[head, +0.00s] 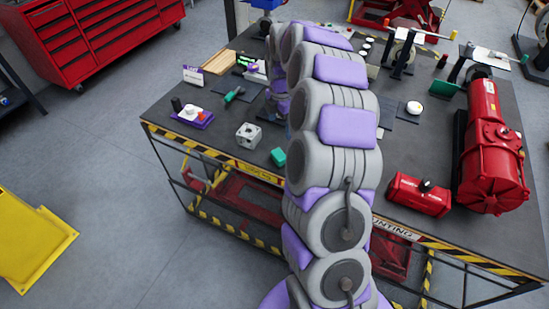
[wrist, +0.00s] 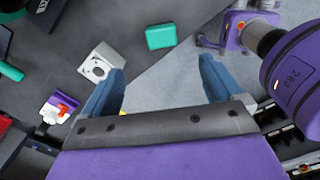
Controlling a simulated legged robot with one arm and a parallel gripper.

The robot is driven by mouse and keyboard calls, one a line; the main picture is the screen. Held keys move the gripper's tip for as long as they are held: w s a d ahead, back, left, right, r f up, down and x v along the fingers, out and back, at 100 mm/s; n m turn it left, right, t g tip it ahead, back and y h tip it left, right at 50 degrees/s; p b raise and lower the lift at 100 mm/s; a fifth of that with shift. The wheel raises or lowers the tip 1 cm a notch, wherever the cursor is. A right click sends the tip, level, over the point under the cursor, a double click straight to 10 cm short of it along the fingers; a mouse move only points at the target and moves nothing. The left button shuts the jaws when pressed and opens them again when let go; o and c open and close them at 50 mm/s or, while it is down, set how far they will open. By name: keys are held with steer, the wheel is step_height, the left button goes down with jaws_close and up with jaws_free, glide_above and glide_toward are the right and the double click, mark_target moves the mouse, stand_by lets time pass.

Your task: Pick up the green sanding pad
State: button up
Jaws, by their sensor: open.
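The green sanding pad (wrist: 161,37) is a small green block with rounded corners. In the wrist view it lies near the top middle, on the grey table top, beyond my fingertips. It also shows in the head view (head: 278,157), close to the table's front edge and just left of my arm. My gripper (wrist: 164,75) is open, its two blue fingers apart with nothing between them. The pad is apart from both fingers. In the head view my gripper is hidden behind my arm.
A silver block with a round hole (head: 249,136) sits left of the pad. A purple box with a red knob (head: 194,117) stands farther left. A green-handled tool (head: 233,96) lies behind. A red actuator (head: 492,150) and red case (head: 419,194) stand at right. The table edge has striped tape (head: 210,152).

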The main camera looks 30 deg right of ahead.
mark_target(279, 154)
step_height(279, 154, down, 11)
steer(key=shift+r+b, duration=0.1)
steer(key=shift+b, duration=0.85)
steer(key=f, duration=0.1)
steer(key=f+b, duration=0.1)
steer(key=f, duration=0.3)
steer(key=shift+s+a, duration=0.1)
steer(key=shift+a, duration=0.15)
steer(key=c, duration=1.2)
steer(key=shift+r, duration=0.15)
steer(key=shift+r, duration=0.5)
step_height(279, 154, up, 3)
steer(key=shift+f+p, duration=0.2)
steer(key=shift+p, duration=0.25)
steer(key=s+a, duration=0.1)
steer(key=s, duration=0.4)
steer(key=s+a+p, duration=0.1)
steer(key=s, duration=0.4)
steer(key=s+a+r+p, duration=0.1)
steer(key=s, duration=0.4)
steer(key=shift+s+a+r, duration=0.1)
steer(key=shift+s+a, duration=0.2)
steer(key=shift+a, duration=0.05)
